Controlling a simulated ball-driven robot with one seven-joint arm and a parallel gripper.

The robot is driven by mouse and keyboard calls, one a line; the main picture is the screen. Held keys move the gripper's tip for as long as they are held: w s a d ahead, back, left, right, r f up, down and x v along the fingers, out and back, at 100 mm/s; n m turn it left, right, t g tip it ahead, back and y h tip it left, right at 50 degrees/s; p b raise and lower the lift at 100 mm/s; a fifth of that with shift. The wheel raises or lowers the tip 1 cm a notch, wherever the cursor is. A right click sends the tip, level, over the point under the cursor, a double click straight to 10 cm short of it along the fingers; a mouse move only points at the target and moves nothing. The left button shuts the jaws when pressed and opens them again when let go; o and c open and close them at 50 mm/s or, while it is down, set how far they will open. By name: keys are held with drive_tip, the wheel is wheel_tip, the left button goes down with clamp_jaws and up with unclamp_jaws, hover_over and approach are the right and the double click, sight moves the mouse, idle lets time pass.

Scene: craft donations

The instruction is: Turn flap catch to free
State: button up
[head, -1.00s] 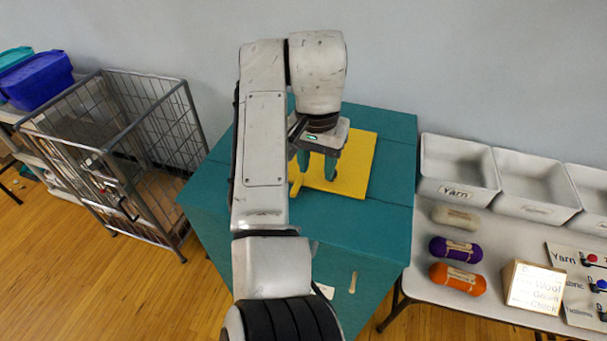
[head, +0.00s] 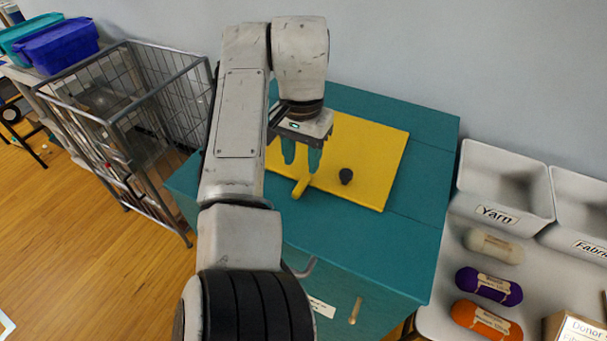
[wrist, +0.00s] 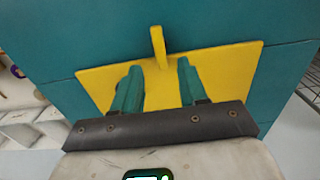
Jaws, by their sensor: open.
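A yellow flap panel (head: 378,150) lies on top of a teal cabinet (head: 400,235). A yellow bar (head: 302,187) sticks out past its front edge; it also shows in the wrist view (wrist: 158,45). A dark round knob (head: 346,176) stands on the panel right of the bar. I cannot tell for sure which part is the catch. My gripper (head: 301,160) is open and empty over the panel, just behind the bar. In the wrist view its two teal fingers (wrist: 159,78) lie either side of the bar's line. Contact with the bar cannot be told.
A wire cage cart (head: 150,100) stands left of the cabinet. A table with grey bins (head: 505,185) and yarn rolls (head: 488,286) stands to the right. A hook-like handle (head: 303,268) and a tan handle (head: 356,310) are on the cabinet front.

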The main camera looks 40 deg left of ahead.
sight(302, 182)
drive_tip(key=shift+f, duration=3.15)
clamp_jaws()
